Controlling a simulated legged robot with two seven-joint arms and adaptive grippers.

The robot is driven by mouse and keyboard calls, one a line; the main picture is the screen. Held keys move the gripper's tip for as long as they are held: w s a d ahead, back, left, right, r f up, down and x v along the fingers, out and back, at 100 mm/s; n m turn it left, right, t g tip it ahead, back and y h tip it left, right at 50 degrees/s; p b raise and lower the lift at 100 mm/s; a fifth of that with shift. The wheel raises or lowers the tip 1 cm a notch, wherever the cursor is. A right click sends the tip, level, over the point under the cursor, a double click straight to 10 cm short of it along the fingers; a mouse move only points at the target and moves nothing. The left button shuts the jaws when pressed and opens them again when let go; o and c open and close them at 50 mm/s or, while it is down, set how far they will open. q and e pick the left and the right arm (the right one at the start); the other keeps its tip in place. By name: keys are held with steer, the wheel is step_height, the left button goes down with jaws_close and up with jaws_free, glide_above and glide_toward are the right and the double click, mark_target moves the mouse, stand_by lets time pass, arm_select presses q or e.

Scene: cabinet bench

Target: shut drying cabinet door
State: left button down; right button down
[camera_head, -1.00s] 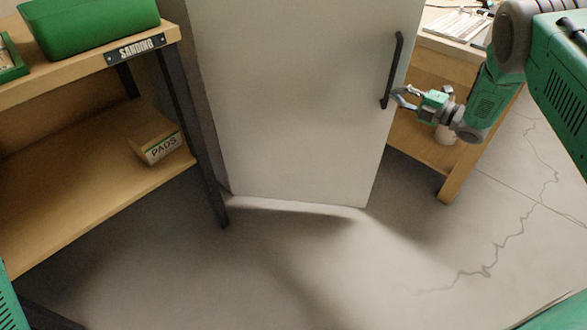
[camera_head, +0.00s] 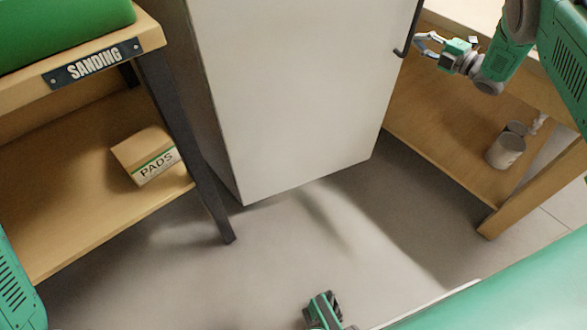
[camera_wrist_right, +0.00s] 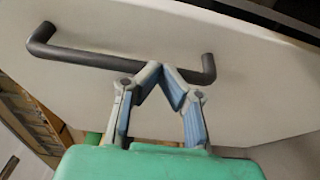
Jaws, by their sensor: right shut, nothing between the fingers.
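The drying cabinet door (camera_head: 300,95) is the tall pale panel in the middle of the head view. Its dark bar handle (camera_head: 414,25) is on its right edge, with the top cut off by the frame. The door's pale face (camera_wrist_right: 225,110) and the whole handle (camera_wrist_right: 110,62) also show in the right wrist view. My right gripper (camera_head: 421,44) is just right of the handle. In the wrist view its fingertips (camera_wrist_right: 163,73) meet in front of the bar, with nothing between them. I cannot tell whether they touch it. How far the door stands open is unclear.
On the left is a wooden shelf unit with a SANDING label (camera_head: 93,64), a green bin (camera_head: 60,30) and a PADS box (camera_head: 147,156). On the right is a wooden bench (camera_head: 450,145) with a can (camera_head: 505,150) on its low shelf. The floor in front is clear.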

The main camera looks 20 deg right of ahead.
steer(key=shift+w+d+f, duration=0.1)
steer(key=shift+w+d, duration=0.05)
steer(key=shift+w, duration=0.3)
steer(key=shift+w+d+f, duration=0.1)
steer(key=shift+w+d, duration=0.05)
steer(key=shift+w, duration=0.3)
steer(key=shift+r, duration=0.1)
steer(key=shift+a+r, duration=0.1)
steer(key=shift+a, duration=0.1)
